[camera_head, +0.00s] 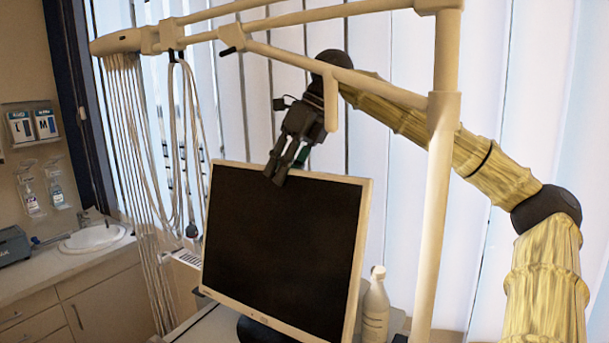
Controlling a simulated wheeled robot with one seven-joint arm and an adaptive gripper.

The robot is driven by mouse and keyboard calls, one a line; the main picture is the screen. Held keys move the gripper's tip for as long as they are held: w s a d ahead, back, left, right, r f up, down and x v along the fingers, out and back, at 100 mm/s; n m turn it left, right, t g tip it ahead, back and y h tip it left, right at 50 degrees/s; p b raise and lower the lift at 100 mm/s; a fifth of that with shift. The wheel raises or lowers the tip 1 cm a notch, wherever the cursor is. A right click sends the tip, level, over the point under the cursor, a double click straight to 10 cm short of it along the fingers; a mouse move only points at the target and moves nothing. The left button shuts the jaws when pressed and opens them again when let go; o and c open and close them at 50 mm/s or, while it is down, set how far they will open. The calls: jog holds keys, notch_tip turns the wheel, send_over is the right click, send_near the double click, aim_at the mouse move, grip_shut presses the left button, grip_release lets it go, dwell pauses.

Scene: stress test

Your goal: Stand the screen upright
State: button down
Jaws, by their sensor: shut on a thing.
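The screen (282,250) is a flat monitor with a black face and a pale frame. It stands on a dark base (262,331) on a light surface in the middle of the view and looks slightly tilted. The back of the screen is hidden.
A cream pole frame (440,150) stands in front of my arm, with a bar across the top. Hanging tubes (140,170) are at left. A white bottle (376,308) stands close to the screen's right side. A sink (92,238) and counter are at far left.

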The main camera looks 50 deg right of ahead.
jog(key=shift+s+a+f, duration=0.1)
jog(key=shift+a+f, duration=0.1)
jog(key=shift+f, duration=0.25)
jog(key=shift+s+a+f, duration=0.1)
jog(key=shift+a, duration=0.3)
jog(key=c, duration=1.6)
grip_release()
jog(key=shift+a, duration=0.1)
jog(key=o, duration=0.3)
jog(key=shift+a, duration=0.35)
jog(key=shift+r, duration=0.65)
jog(key=shift+r, duration=0.15)
